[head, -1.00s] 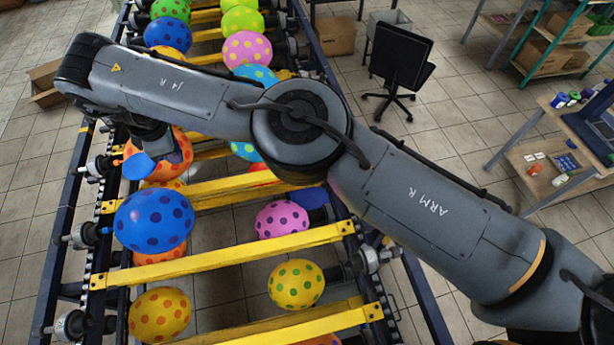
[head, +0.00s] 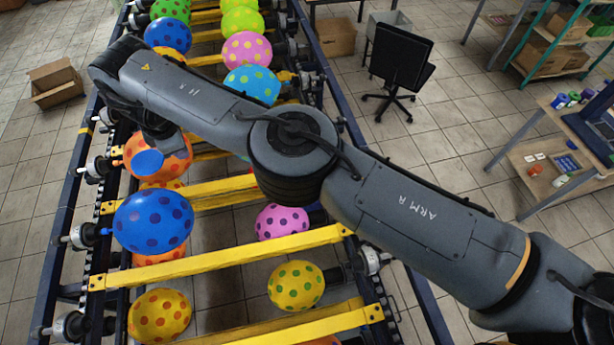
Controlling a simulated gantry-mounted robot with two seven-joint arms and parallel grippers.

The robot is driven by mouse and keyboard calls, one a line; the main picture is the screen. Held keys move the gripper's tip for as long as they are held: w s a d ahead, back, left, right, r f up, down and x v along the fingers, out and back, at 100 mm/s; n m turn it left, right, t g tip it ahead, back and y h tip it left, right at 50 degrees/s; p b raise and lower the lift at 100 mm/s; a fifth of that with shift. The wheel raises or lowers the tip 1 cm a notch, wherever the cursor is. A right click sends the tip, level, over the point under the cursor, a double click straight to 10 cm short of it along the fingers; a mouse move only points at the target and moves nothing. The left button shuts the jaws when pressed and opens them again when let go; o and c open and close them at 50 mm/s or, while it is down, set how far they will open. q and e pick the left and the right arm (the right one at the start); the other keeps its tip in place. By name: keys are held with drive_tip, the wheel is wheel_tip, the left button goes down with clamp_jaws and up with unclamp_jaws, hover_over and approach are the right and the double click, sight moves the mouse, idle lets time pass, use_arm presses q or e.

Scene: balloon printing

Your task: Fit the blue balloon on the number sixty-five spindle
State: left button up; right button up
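A large blue balloon with dark dots (head: 153,222) lies at the left rail of the conveyor. Its left end meets the blue tip of a spindle (head: 84,235); whether it is fully seated I cannot tell. No spindle number is readable. My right arm reaches across from the right, and its gripper (head: 158,148) hangs above and behind this balloon, apart from it, over an orange balloon (head: 178,165). A flat blue oval (head: 147,163) shows at the gripper; I cannot tell what it is. The fingers are mostly hidden. My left gripper is out of view.
Another blue dotted balloon (head: 168,36) sits farther back. Pink (head: 281,222), yellow-orange (head: 160,315) and yellow-green (head: 296,286) balloons sit on nearby spindles. Yellow crossbars (head: 220,258) span the conveyor. A cardboard box (head: 55,82) stands on the left floor.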

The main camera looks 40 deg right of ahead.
drive_tip(key=shift+w+d+f, duration=0.2)
drive_tip(key=shift+d+f, duration=0.15)
drive_tip(key=shift+f, duration=0.15)
drive_tip(key=shift+w+d+f, duration=0.2)
drive_tip(key=shift+d+f, duration=0.1)
drive_tip(key=shift+f, duration=0.2)
drive_tip(key=shift+w+d+f, duration=0.15)
drive_tip(key=shift+w+f, duration=0.15)
drive_tip(key=shift+f, duration=0.1)
drive_tip(key=d+f+m+t+b, duration=0.1)
drive_tip(key=d+f, duration=1.4)
drive_tip(key=f, duration=0.2)
drive_tip(key=s+d+f+h+b, duration=0.1)
drive_tip(key=s+d+f+b, duration=0.3)
drive_tip(key=d+f, duration=0.5)
drive_tip(key=s+d+f+m+t+b, duration=0.1)
drive_tip(key=s+d+f+b, duration=0.4)
drive_tip(key=f, duration=1.1)
drive_tip(key=shift+s+d+f+h, duration=0.2)
drive_tip(key=shift+s+d+h, duration=0.2)
drive_tip(key=shift+s+d, duration=1.45)
